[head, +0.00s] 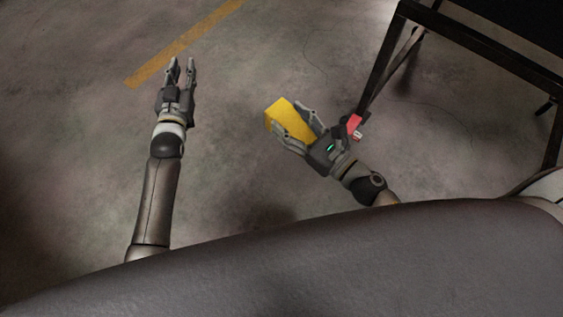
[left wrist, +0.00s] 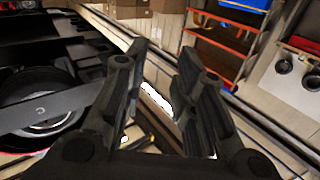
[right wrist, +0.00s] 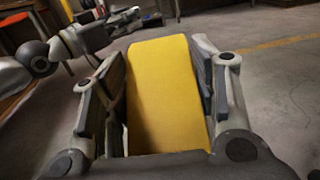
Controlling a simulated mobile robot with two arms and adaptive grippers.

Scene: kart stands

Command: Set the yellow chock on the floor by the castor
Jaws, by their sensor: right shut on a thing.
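The yellow chock (head: 288,119) is a block held between the fingers of my right gripper (head: 287,117), above the concrete floor. In the right wrist view the chock (right wrist: 165,90) fills the space between the two fingers (right wrist: 162,75). A red part (head: 354,124) with a dark piece beside it shows at the foot of the black stand's leg, close to my right gripper; this looks like the castor, and the gripper partly hides it. My left gripper (head: 182,63) is open and empty over the floor on the left; its spread fingers (left wrist: 160,70) show in the left wrist view.
The black stand (head: 480,60) rises at the upper right, its legs reaching the floor. A faded yellow line (head: 180,45) crosses the floor at the upper left. The floor (head: 235,85) between my grippers is clear. Shelving with an orange frame (left wrist: 220,50) shows in the left wrist view.

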